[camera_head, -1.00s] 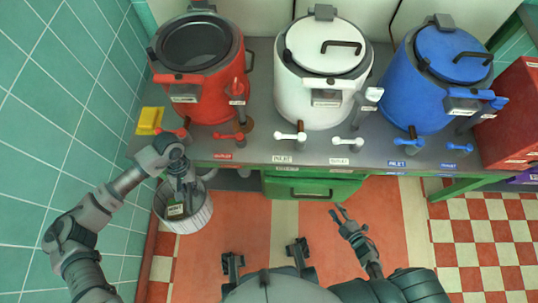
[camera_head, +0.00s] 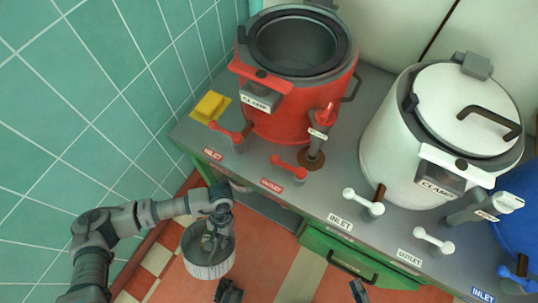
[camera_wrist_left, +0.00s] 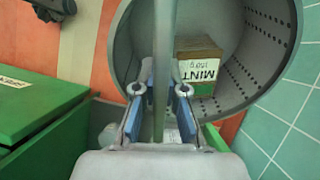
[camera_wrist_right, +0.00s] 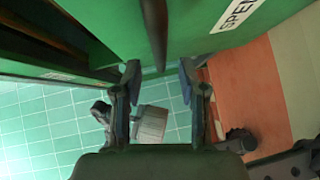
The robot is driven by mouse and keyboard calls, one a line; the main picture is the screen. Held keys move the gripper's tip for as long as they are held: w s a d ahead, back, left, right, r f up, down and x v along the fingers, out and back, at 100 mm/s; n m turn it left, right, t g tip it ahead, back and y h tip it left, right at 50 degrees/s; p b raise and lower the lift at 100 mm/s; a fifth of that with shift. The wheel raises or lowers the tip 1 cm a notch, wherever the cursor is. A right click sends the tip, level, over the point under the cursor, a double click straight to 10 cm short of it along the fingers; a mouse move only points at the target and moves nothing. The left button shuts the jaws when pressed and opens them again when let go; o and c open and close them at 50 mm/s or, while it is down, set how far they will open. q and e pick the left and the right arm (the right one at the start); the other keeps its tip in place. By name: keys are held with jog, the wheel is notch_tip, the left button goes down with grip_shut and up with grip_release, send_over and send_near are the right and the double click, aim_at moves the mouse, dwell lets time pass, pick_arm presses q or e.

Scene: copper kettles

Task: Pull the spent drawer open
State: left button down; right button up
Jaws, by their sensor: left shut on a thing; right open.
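The green spent drawer (camera_head: 370,262) is under the counter, with a dark handle (camera_head: 350,268) on its front. In the right wrist view its green face (camera_wrist_right: 205,25) carries a label reading "SPEN", partly cut off. My right gripper (camera_wrist_right: 159,75) is open, its fingers on either side of the dark handle (camera_wrist_right: 155,30), not closed on it. In the head view only its tip (camera_head: 358,290) shows at the bottom edge. My left gripper (camera_wrist_left: 160,90) is shut on a thin grey bar (camera_wrist_left: 161,50) across the perforated basket (camera_wrist_left: 280,30). I cannot tell whether the drawer is slightly open.
The basket (camera_head: 208,268) hangs or stands left of the drawer and holds a MINT box (camera_wrist_left: 199,70). Above are a red kettle (camera_head: 290,105), a white kettle (camera_head: 385,150) and a blue kettle (camera_head: 522,190) on the grey counter (camera_head: 345,125). A tiled wall closes the left side.

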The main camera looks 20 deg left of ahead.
aim_at(352, 272)
jog(key=shift+b+x, duration=0.4)
jog(key=shift+x, duration=2.2)
jog(key=shift+f, duration=0.1)
grip_shut()
